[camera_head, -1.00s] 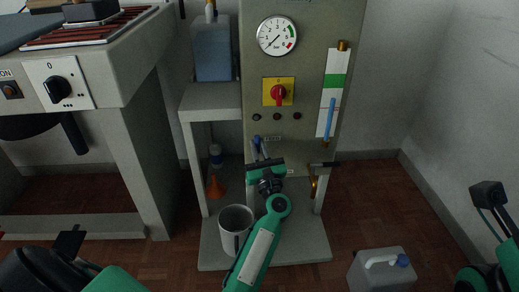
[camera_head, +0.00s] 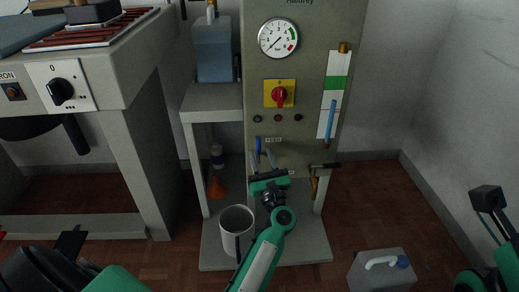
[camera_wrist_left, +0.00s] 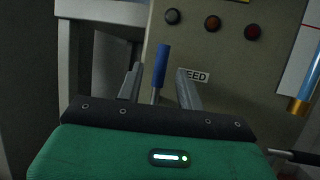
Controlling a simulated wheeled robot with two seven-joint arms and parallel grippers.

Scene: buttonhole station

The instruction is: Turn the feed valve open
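The feed valve's blue lever handle (camera_head: 258,146) sticks up low on the grey panel, left of the FEED label (camera_head: 273,140). In the left wrist view the blue handle (camera_wrist_left: 161,66) is upright, with its metal stem below and the label (camera_wrist_left: 195,76) to its right. My left gripper (camera_head: 263,160) is open in front of the panel. In the wrist view its two fingers (camera_wrist_left: 159,72) appear on either side of the handle and stem, with gaps visible. The valve body is hidden behind the gripper. My right gripper is not in view.
A gauge (camera_head: 278,38), a red switch (camera_head: 279,95) and a sight tube (camera_head: 331,120) are on the panel. A tap with a dark handle (camera_head: 325,165) is to the right.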

